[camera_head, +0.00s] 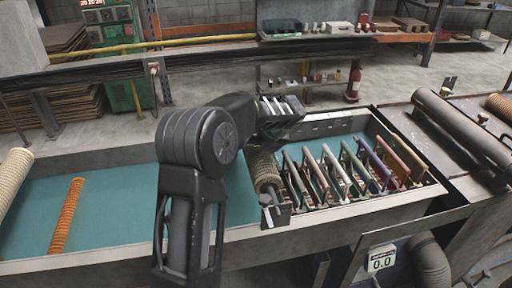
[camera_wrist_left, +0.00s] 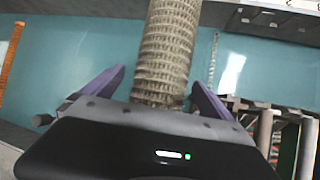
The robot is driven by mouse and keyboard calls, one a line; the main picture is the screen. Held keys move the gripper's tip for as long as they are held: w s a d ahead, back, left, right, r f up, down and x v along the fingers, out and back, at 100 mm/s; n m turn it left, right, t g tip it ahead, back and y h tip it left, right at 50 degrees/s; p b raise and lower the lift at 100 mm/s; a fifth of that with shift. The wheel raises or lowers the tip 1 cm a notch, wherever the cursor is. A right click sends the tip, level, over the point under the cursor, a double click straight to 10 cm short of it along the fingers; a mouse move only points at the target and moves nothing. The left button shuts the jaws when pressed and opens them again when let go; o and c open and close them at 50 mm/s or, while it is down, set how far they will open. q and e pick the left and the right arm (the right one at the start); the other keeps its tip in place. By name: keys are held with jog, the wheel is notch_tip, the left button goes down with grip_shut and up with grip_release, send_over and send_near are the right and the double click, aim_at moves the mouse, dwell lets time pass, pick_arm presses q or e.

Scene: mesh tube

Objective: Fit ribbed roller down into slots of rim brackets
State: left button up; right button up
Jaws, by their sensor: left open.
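A grey-beige ribbed roller (camera_head: 265,172) lies front to back at the left end of the rack of coloured frames in the head view. Its near end is at a metal bracket (camera_head: 275,213) on the near rim; I cannot tell whether it is fully seated in the slot. Its far end is hidden behind my left gripper and arm. In the left wrist view the ribbed roller (camera_wrist_left: 168,45) runs up between the two purple fingers of my left gripper (camera_wrist_left: 158,82). The fingers are open, one on each side of the roller, with gaps visible. My right gripper is not in view.
An orange ribbed roller (camera_head: 67,215) lies on the teal bed (camera_head: 120,200), with a beige roller (camera_head: 13,178) at the far left. The coloured frames (camera_head: 350,165) stand close right of the ribbed roller. A grey cylinder (camera_head: 462,128) lies on the right-hand bench.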

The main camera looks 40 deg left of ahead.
pick_arm(q)
jog(key=b+v, duration=0.1)
jog(key=v, duration=0.6)
jog(key=shift+d+r, duration=0.15)
jog(key=shift+r, duration=0.15)
